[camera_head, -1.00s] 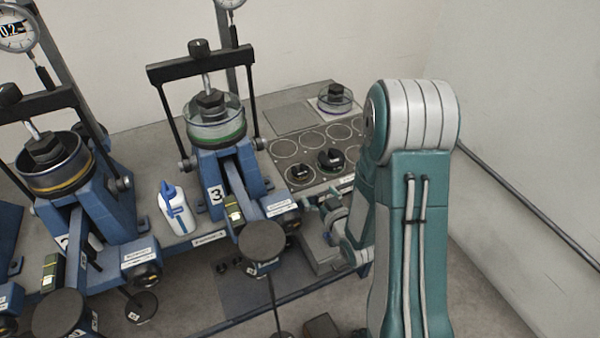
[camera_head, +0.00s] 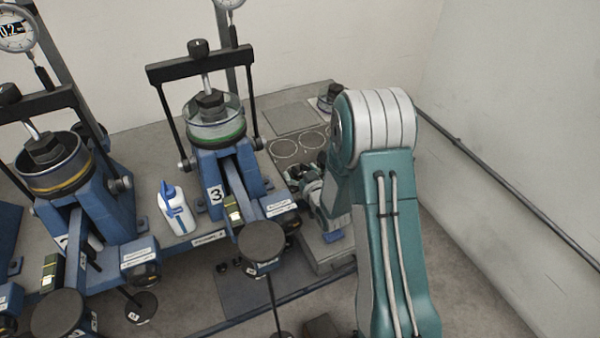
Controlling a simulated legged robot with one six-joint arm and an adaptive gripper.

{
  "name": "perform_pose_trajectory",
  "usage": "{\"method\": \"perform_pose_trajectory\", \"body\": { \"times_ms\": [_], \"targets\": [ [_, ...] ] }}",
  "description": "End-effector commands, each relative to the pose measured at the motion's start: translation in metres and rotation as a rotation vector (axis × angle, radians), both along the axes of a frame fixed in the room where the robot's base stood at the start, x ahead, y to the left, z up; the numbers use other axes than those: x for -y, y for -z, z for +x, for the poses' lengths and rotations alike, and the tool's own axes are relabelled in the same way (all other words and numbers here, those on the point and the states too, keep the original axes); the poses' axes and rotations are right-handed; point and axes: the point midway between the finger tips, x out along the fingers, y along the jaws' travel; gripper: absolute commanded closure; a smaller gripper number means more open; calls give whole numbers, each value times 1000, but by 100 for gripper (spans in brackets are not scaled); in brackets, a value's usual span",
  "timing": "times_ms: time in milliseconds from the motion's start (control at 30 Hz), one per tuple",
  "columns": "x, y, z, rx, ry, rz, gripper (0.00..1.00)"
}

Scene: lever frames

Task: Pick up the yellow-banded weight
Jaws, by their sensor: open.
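My gripper (camera_head: 302,182) is open and small in the picture, at the right end of the bench, low over the front of the plate with ringed places (camera_head: 283,149). Dark shapes just at and behind the fingers may be the small black weights on that plate. My gripper and arm cover most of them. I cannot make out a yellow band on any weight, so I cannot tell which is the yellow-banded one. I see nothing held between the fingers.
A blue lever frame marked 3 (camera_head: 216,194) stands left of my gripper, with a white bottle (camera_head: 175,208) beside it. Another frame with a yellow-ringed cell (camera_head: 55,165) is further left. A round cell (camera_head: 328,94) sits behind my arm. Two ringed places are bare.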

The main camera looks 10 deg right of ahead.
Motion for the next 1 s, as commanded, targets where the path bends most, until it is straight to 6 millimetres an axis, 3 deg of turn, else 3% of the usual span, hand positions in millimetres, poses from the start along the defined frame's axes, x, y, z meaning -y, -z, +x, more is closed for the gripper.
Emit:
{"method": "perform_pose_trajectory", "body": {
  "times_ms": [100,133,300,733,1000],
  "targets": [
    [0,0,0,0,0,0,0],
    [0,0,0,0,0,0,5],
    [0,0,0,0,0,0,78],
    [0,-3,1,2,0,-1,78],
    [-2,-18,7,3,0,0,78]
  ]
}}
